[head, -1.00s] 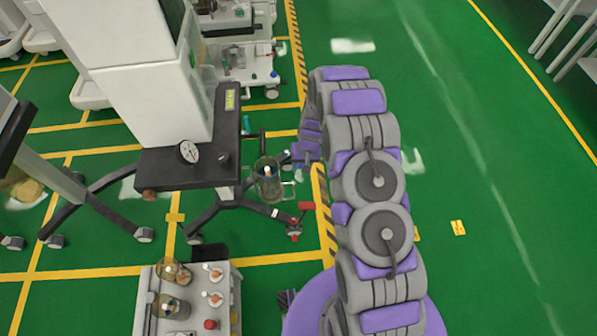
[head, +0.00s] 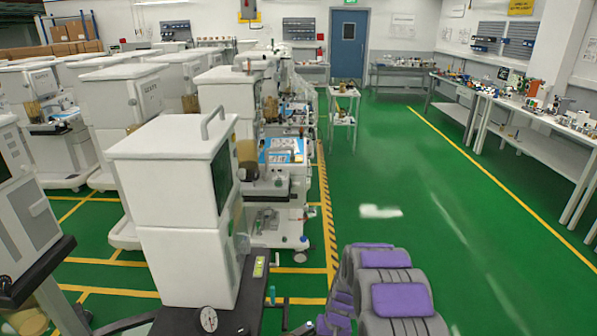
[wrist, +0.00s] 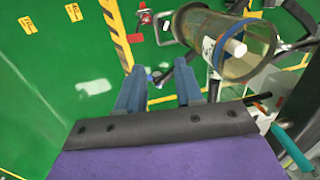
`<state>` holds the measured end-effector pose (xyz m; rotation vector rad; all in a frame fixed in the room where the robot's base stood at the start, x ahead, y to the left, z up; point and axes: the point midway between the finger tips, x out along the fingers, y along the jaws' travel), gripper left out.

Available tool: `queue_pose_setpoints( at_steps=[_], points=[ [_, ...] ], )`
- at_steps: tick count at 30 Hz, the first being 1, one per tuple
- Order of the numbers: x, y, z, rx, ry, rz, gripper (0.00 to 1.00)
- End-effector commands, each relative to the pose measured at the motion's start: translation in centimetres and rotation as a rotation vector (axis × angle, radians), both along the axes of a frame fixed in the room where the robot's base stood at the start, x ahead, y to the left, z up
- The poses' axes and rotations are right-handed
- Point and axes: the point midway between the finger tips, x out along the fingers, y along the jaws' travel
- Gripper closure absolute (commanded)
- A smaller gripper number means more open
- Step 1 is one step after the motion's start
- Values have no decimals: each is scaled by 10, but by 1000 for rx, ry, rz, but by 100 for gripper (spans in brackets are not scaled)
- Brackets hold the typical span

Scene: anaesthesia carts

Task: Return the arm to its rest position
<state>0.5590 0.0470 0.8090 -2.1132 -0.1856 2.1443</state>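My arm (head: 385,285), purple and grey, rises at the bottom of the head view, right of the nearest white cart (head: 185,205). Its lower part is cut off by the frame edge. In the wrist view my gripper (wrist: 161,76) shows two blue-grey fingers spread apart with nothing between them. A clear cylindrical canister (wrist: 215,35) with a blue ring and a white piece inside is just right of the fingers, apart from them. The canister is out of frame in the head view.
A dark shelf with a round gauge (head: 208,319) is at the near cart's foot. More white carts fill the left. Open green floor (head: 430,200) lies to the right, with a long workbench (head: 530,125) beyond. A blue door (head: 348,45) is at the back.

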Motion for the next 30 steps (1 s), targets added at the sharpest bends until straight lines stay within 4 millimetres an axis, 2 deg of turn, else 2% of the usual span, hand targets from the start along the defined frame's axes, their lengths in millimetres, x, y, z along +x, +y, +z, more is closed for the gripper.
queue_pose_setpoints(
  at_steps=[1, 3, 11, 15, 24, 30],
  points=[
    [-2, 1, 20, 2, -5, 4, 64],
    [-9, 2, 45, 4, 0, 9, 64],
    [-49, 1, 130, -2, 22, 32, 64],
    [-79, 0, 170, -8, 39, 40, 64],
    [-150, -8, 244, -39, 63, 52, 64],
    [-205, -16, 282, -66, 82, 53, 64]
  ],
)
